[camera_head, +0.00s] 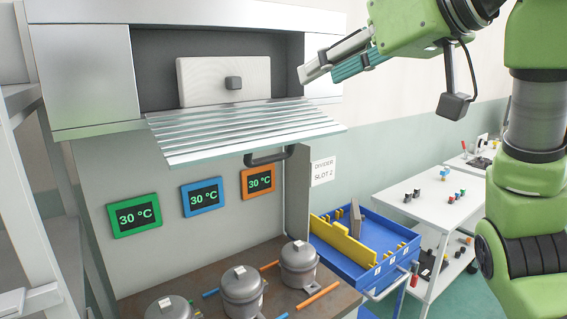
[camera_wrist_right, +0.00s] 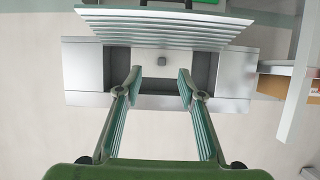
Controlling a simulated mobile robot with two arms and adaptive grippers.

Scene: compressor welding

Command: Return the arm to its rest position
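My right arm (camera_head: 535,165) comes in from the right in the head view, bent, with its green links raised. My right gripper (camera_head: 322,74) is in front of the upper right side of the metal cabinet, above the slatted shelf. In the right wrist view the same gripper (camera_wrist_right: 160,78) has its two fingers wide apart with nothing between them. Beyond the fingers are the cabinet's dark recess and a pale panel with a grey knob (camera_wrist_right: 161,61). My left gripper is in neither view.
The slatted shelf (camera_head: 235,130) juts out below the recess (camera_head: 155,65). Several grey compressors (camera_head: 242,290) stand on the brown bench below three temperature displays (camera_head: 202,196). A blue bin (camera_head: 375,238) with yellow dividers and a white cart (camera_head: 425,200) stand to the right.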

